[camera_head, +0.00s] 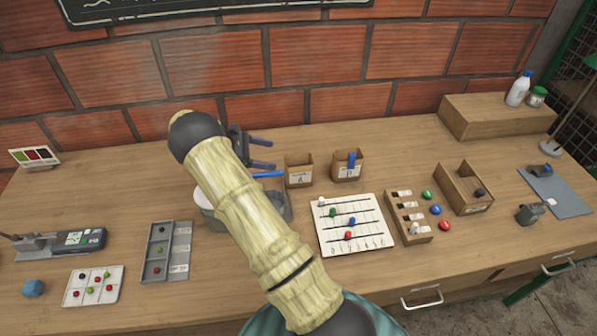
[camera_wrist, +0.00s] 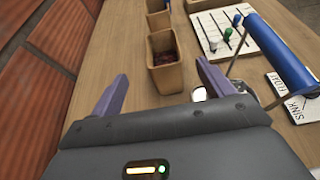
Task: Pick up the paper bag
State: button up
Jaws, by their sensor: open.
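I cannot single out a paper bag for certain. Two small brown open-topped containers with white labels stand near the wall: a left one (camera_head: 299,172) and a right one (camera_head: 347,167) with a blue thing in it. In the wrist view the nearer container (camera_wrist: 166,68) has dark red contents, and the farther one (camera_wrist: 158,22) stands behind it. My gripper (camera_head: 268,153) is left of the left container. In the wrist view my gripper (camera_wrist: 162,75) is open and empty, its purple fingers spread, with the nearer container ahead between them.
A grey pot (camera_head: 209,212) with a blue handle (camera_wrist: 280,55) stands partly hidden behind my arm. A white peg board (camera_head: 352,224), a slotted wooden holder (camera_head: 409,216) and a wooden box (camera_head: 463,187) stand to the right. A brick wall (camera_head: 320,60) closes the back.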

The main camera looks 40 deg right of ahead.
aim_at(299, 163)
jog(key=p+x, duration=0.1)
jog(key=x, duration=0.5)
jog(key=shift+f, duration=0.1)
jog(key=p+x, duration=0.1)
jog(key=x, duration=0.1)
jog(key=p+x, duration=0.1)
jog(key=x, duration=0.2)
jog(key=shift+s+a+f, duration=0.15)
jog(key=shift+f, duration=0.2)
jog(key=c, duration=1.1)
